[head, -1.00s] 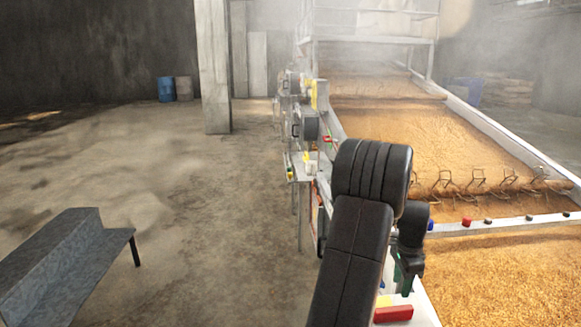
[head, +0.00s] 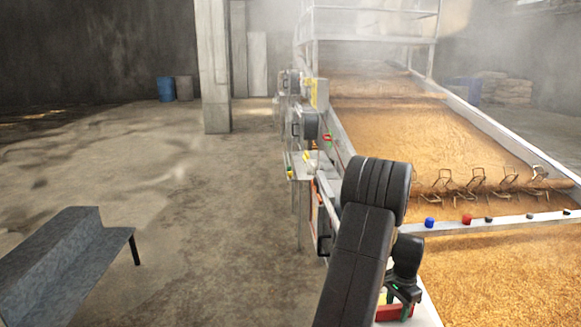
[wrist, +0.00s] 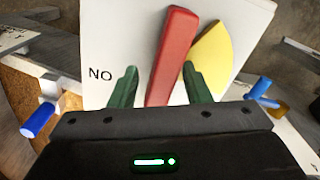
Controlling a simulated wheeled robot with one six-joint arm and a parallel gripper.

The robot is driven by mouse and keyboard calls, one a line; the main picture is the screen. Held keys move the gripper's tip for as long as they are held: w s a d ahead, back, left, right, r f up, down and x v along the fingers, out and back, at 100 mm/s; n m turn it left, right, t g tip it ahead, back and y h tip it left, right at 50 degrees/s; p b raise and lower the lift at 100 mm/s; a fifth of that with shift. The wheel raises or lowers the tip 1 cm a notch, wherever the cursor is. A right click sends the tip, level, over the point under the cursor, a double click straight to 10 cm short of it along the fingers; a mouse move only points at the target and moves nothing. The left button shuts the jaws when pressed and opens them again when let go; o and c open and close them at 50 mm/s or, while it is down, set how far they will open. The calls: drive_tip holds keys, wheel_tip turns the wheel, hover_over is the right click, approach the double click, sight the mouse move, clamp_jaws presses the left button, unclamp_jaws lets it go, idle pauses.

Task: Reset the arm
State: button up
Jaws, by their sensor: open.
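My gripper (wrist: 159,69) shows in the wrist view with its two green fingers apart. A red bar-shaped handle (wrist: 171,56) shows between the fingers, in front of a white panel (wrist: 120,40) marked "NO". I cannot tell whether the fingers touch the handle. A yellow rounded piece (wrist: 213,58) lies right of the handle, behind the right finger. In the head view my black arm reaches to the machine's near side, and my gripper (head: 403,292) is small and partly hidden there. A red piece (head: 389,313) shows just below it.
The grain bed (head: 430,130) fills the right side, with a white rail (head: 500,222) bearing blue and red knobs. Blue knobs (wrist: 40,118) also show in the wrist view. A grey bench (head: 65,260) stands at left. The concrete floor between is clear.

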drive_tip(key=shift+n, duration=1)
